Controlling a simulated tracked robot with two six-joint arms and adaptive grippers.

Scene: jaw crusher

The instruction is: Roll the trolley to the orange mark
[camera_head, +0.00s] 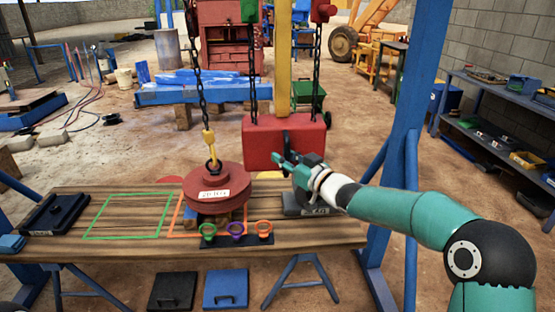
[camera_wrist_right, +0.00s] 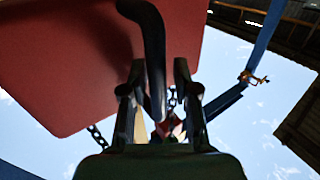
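A red block (camera_head: 285,142) hangs on two chains above the back of the bench, with an upright black handle on its front. I cannot tell for certain whether this is the trolley. My right gripper (camera_head: 283,160) is at this handle. In the right wrist view, the fingers (camera_wrist_right: 158,105) stand apart on either side of the black handle (camera_wrist_right: 155,45), with gaps showing beside it. The red block (camera_wrist_right: 75,60) fills the upper left there. An orange outlined square (camera_head: 178,222) on the bench lies partly under a red round weight (camera_head: 218,190). My left gripper is not in view.
The weight hangs from a chain hook (camera_head: 209,140). The wooden bench (camera_head: 95,247) also carries a green outlined square (camera_head: 130,216), several coloured rings (camera_head: 236,230) and a grey block (camera_head: 303,204). A blue post (camera_head: 408,120) stands right, close to my right arm.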

